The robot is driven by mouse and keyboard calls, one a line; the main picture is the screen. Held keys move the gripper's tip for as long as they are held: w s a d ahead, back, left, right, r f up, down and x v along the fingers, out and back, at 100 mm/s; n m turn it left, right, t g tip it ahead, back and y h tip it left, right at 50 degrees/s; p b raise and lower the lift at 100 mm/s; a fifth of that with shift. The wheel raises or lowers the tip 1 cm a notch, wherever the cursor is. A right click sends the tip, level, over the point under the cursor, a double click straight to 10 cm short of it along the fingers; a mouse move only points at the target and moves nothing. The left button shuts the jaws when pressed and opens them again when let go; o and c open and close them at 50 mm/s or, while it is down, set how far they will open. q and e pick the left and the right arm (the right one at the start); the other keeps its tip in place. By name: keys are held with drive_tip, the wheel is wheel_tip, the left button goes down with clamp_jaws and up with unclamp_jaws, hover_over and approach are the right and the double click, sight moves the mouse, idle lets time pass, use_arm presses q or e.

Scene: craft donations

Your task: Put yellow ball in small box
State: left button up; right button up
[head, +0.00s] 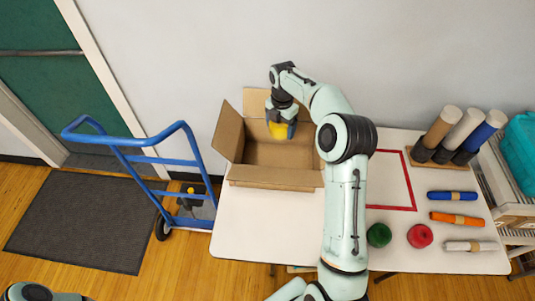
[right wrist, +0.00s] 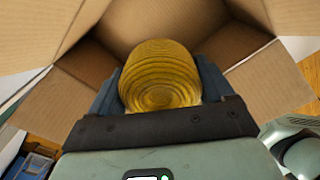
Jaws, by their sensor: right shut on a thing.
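The yellow ball (right wrist: 160,78) is a ball of wound yellow yarn. My right gripper (head: 281,125) is shut on it, with a finger on each side in the right wrist view. In the head view the ball (head: 278,130) shows partly below the gripper, over the opening of the box. The small box (head: 275,177) is an open brown cardboard box with its flaps spread, standing on the white table. The box's inner walls (right wrist: 100,65) surround the ball in the right wrist view. I cannot tell whether the ball touches the box. My left gripper is not in view.
A green ball (head: 379,235) and a red ball (head: 420,236) lie right of my right arm. Blue, orange and white rolls (head: 456,219) lie further right, with upright tubes (head: 463,135) behind. A red outline (head: 412,180) marks the table. A blue hand truck (head: 155,160) stands left.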

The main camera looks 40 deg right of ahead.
drive_tip(key=shift+w+f, duration=0.1)
drive_tip(key=shift+w, duration=0.25)
drive_tip(key=shift+w+f, duration=0.1)
drive_tip(key=shift+f, duration=0.25)
wheel_tip(320, 180, down, 6)
drive_tip(key=b, duration=0.1)
hover_over(278, 164)
wheel_tip(278, 164, down, 8)
drive_tip(key=shift+a+r, duration=0.15)
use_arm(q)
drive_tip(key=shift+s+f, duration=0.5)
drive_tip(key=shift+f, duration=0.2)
use_arm(e)
drive_tip(key=shift+f, duration=2.65)
drive_tip(key=o, duration=0.9)
drive_tip(key=shift+f, duration=0.15)
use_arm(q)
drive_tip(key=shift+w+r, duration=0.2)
use_arm(e)
wheel_tip(278, 164, up, 12)
drive_tip(key=shift+r, duration=0.2)
